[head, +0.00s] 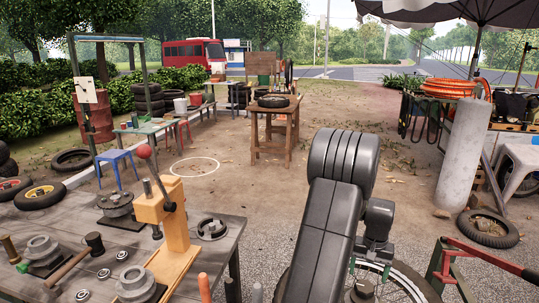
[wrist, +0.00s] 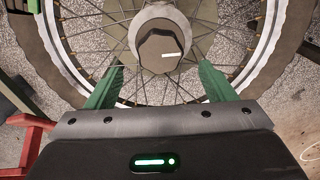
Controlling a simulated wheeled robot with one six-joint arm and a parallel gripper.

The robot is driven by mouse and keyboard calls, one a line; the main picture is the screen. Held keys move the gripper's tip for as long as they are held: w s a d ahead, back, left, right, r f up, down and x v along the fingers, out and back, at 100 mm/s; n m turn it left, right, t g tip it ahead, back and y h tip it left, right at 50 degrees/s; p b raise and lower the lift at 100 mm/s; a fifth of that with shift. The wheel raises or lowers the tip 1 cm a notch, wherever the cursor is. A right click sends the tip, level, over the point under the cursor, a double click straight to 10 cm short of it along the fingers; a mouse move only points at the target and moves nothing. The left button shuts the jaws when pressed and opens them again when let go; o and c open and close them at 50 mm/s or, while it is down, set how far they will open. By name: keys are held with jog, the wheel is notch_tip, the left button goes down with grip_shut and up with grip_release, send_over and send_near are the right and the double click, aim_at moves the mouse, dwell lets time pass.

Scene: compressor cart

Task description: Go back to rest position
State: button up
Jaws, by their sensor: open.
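My gripper (wrist: 160,85) shows in the wrist view with its two green fingers spread wide apart. Nothing is held between them. Beyond the fingers is a spoked wheel (wrist: 262,50) with a light rim, a dark tire and a grey hub (wrist: 160,42) roughly centred between the fingers. I cannot tell how far the fingertips are from the spokes. In the head view my dark arm reaches down over the same kind of wheel (head: 405,285), hiding much of it and most of my gripper.
A workbench (head: 215,262) at left holds an orange press (head: 165,215), a hammer (head: 75,260) and metal parts. A red-handled stand (head: 450,262) is at right. A concrete pillar (head: 464,155) stands behind it. A wooden table (head: 272,130) stands farther back, with open dirt ground between.

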aim_at(365, 286)
notch_tip(365, 286, down, 6)
jog(key=shift+r, duration=0.1)
jog(key=shift+n, duration=0.6)
